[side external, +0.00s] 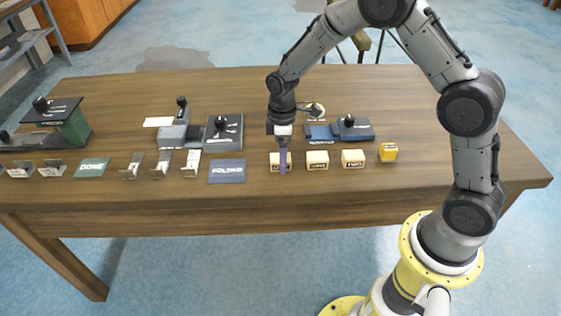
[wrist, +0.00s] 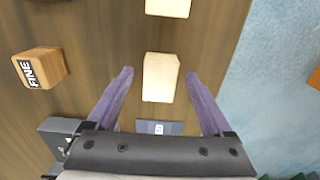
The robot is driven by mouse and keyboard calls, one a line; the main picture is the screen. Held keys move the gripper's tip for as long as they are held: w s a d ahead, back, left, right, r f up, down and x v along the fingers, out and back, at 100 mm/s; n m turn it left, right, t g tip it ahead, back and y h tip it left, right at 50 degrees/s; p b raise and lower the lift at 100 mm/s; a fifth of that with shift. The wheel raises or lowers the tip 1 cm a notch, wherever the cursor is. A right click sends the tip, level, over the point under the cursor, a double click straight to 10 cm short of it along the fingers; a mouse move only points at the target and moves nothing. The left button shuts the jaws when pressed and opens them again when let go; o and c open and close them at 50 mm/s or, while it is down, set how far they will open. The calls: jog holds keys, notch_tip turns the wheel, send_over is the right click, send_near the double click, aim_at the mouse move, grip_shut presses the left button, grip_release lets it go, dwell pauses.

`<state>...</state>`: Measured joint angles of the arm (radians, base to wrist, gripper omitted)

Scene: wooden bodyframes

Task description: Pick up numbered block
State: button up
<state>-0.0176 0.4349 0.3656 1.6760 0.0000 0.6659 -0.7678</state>
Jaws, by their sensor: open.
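Several small blocks stand in a row near the table's front edge. The leftmost pale wooden block (side external: 274,163) is partly hidden behind one of my fingers, and its marking is not readable. My gripper (side external: 284,160) points down at this block, with its purple fingers apart. In the wrist view, a pale block (wrist: 160,78) shows between the fingertips of my open gripper (wrist: 158,74), with a gap on each side. No number shows on its top. Two more pale blocks, a middle one (side external: 317,160) and a right one (side external: 352,158), stand to the right.
A yellow block (side external: 388,152) ends the row at the right. A block marked "FINE" (wrist: 40,68) lies left in the wrist view. A dark blue plate (side external: 227,171) and small metal holders (side external: 191,163) are to the left. Dark knobbed devices (side external: 224,132) stand behind. The table's right side is clear.

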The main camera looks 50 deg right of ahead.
jog(key=shift+f, duration=0.55)
grip_shut()
jog(key=shift+r, duration=0.1)
